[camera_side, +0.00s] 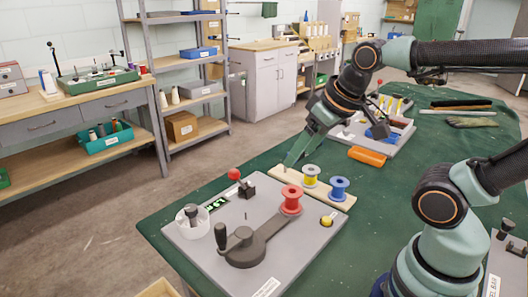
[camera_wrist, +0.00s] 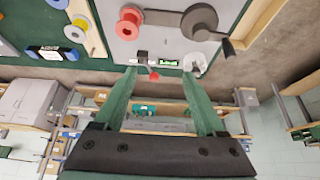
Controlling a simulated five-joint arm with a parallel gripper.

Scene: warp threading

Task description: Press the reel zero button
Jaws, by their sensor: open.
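The grey reel panel (camera_side: 205,248) lies on the green-clothed table. A yellow round button (camera_side: 327,220) is at its right edge; I cannot read a label that confirms it as reel zero. A small green-lit display (camera_side: 216,203) sits at the panel's back left; it also shows in the wrist view (camera_wrist: 169,63). My gripper (camera_side: 289,166) is above the table behind the panel, apart from the yellow button. In the wrist view its two fingers (camera_wrist: 158,73) are spread with nothing held between them.
A red-knobbed lever (camera_side: 234,175) and a white cup (camera_side: 192,221) stand on the panel. A wooden strip (camera_side: 340,203) holds yellow (camera_side: 311,175) and blue (camera_side: 339,188) spools behind it. An orange object (camera_side: 367,156) and a grey tray (camera_side: 400,143) lie farther back.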

